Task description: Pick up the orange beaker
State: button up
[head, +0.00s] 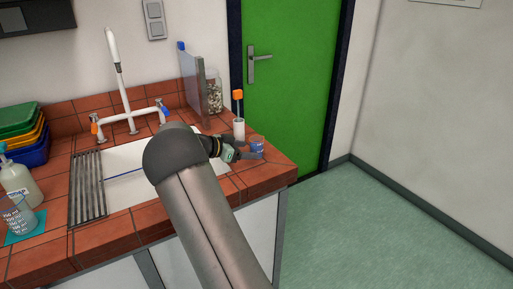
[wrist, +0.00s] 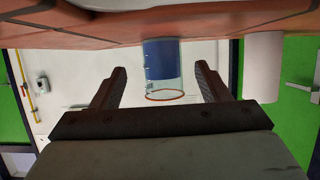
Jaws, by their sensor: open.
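A small clear beaker with a blue lower part (wrist: 160,58) and an orange rim shows in the wrist view, which looks upside down, with the bench along the top. It stands upright on the bench.
A white holder (head: 239,130) with an orange-topped brush stands close behind the beaker, near one finger in the wrist view. The sink (head: 125,165) lies left of my arm. Another beaker (head: 18,216) and a soap bottle (head: 20,184) are far left. The tiled bench ends right of the beaker.

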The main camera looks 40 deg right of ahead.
aim_at(251, 149)
jog(key=p+x, duration=0.1)
jog(key=x, duration=0.3)
jog(key=shift+w+d+r, duration=0.1)
jog(key=shift+d, duration=0.05)
jog(key=shift+d+f+p, duration=0.3)
jog(key=shift+d, duration=0.25)
jog(key=c, duration=1.2)
